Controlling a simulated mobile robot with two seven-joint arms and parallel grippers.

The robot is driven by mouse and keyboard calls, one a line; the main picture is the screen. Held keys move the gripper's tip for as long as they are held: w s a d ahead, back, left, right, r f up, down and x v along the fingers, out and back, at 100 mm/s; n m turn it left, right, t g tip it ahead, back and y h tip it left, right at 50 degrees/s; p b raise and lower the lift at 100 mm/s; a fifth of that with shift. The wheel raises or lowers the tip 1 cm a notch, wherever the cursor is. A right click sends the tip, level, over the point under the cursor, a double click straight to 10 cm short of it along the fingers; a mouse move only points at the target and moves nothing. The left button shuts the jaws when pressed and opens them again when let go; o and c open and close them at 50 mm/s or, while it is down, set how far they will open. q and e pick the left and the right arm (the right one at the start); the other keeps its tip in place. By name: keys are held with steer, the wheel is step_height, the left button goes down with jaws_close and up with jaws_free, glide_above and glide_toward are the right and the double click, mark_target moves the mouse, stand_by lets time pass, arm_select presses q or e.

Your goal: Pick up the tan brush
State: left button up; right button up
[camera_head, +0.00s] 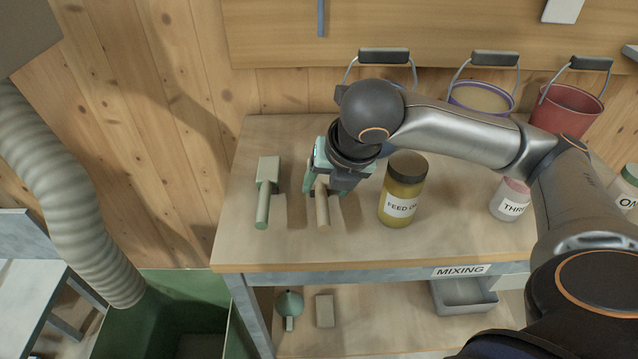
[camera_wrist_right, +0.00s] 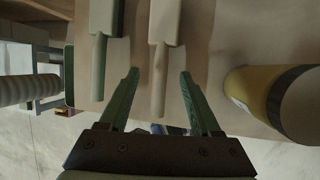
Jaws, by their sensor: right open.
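The tan brush (camera_head: 323,212) lies on the mixing bench, its handle pointing toward the front edge. Its head is mostly hidden by my right gripper (camera_head: 322,178) in the head view. In the right wrist view, the tan brush (camera_wrist_right: 161,60) shows between the two green fingers of the right gripper (camera_wrist_right: 160,75). The fingers are open, one on each side of the handle, with gaps on both sides. I cannot tell how far above the bench the fingertips are. My left gripper is not in view.
A green-handled brush (camera_head: 263,205) lies just left of the tan one. A yellow feed jar (camera_head: 403,188) with a dark lid stands close on the right. Several buckets stand behind, including a red one (camera_head: 567,108). A shelf with a grey bin (camera_head: 463,297) is below.

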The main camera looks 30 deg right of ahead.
mark_target(323, 194)
steer(key=b+x, duration=0.2)
steer(key=x, duration=0.3)
steer(key=shift+d+f, duration=0.1)
steer(key=shift+f, duration=0.15)
jaws_close()
steer(key=shift+r, duration=0.1)
stand_by(0.3)
